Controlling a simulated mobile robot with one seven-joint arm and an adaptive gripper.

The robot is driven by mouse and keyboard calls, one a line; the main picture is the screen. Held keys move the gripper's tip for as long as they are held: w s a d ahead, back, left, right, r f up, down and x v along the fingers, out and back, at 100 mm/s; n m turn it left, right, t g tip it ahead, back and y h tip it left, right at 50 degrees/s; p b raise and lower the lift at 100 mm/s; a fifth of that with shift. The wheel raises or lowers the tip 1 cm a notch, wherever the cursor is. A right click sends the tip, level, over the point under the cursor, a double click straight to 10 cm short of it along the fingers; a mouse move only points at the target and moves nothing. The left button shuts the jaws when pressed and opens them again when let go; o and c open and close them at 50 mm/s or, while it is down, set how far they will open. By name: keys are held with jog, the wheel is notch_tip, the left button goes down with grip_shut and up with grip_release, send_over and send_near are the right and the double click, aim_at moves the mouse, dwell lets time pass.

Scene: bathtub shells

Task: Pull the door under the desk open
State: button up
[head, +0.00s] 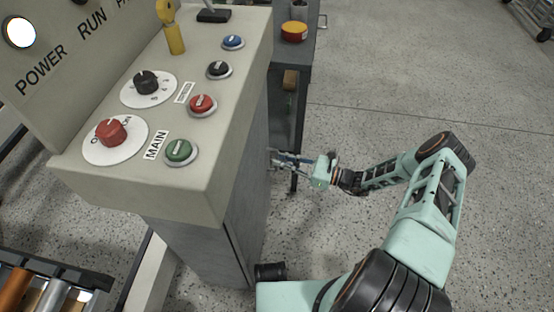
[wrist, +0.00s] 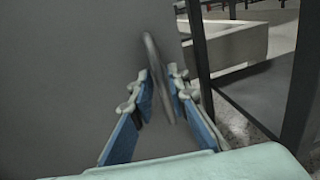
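The desk (head: 225,165) is a beige control console on a grey cabinet. The door under it is the flat grey panel (wrist: 75,75) filling the left of the wrist view; in the head view that side is steeply foreshortened. A thin upright grey handle (wrist: 155,62) stands out from the panel. My gripper (head: 274,158) is beside the cabinet's right side. In the wrist view its blue-padded fingers (wrist: 160,78) are apart, one on each side of the handle. A small gap shows on the left; contact on the right is unclear. The door looks closed.
A conveyor with rollers (head: 45,290) is at lower left. Speckled floor (head: 400,80) is open to the right.

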jog(key=shift+x, duration=0.9)
jog(key=shift+c, duration=0.3)
grip_shut()
